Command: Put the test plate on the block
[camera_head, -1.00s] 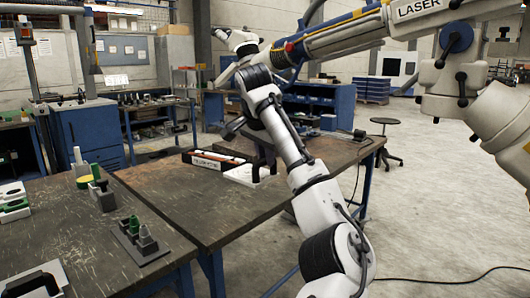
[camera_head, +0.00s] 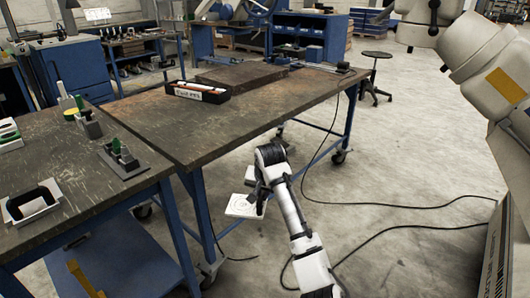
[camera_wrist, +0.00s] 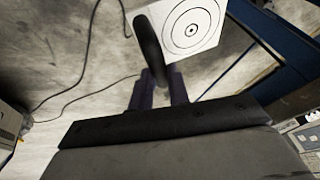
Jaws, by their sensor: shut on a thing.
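The test plate (camera_head: 241,206) is a white square with dark concentric rings. My gripper (camera_head: 262,198) is shut on its edge and holds it in front of the table's near edge, apart from the tabletop. In the wrist view the test plate (camera_wrist: 198,24) is at the top, cut off by the frame, with a dark finger (camera_wrist: 149,48) across its left edge. A flat dark-brown slab (camera_head: 243,75) lies towards the back of the table; it looks like the block. Its top is bare.
The large worktable (camera_head: 225,125) has a black tray of pens (camera_head: 198,91) left of the slab. A left bench (camera_head: 65,172) holds a grey holder (camera_head: 123,163) and a black-and-white fixture (camera_head: 32,203). Cables lie on the floor. The middle of the worktable is clear.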

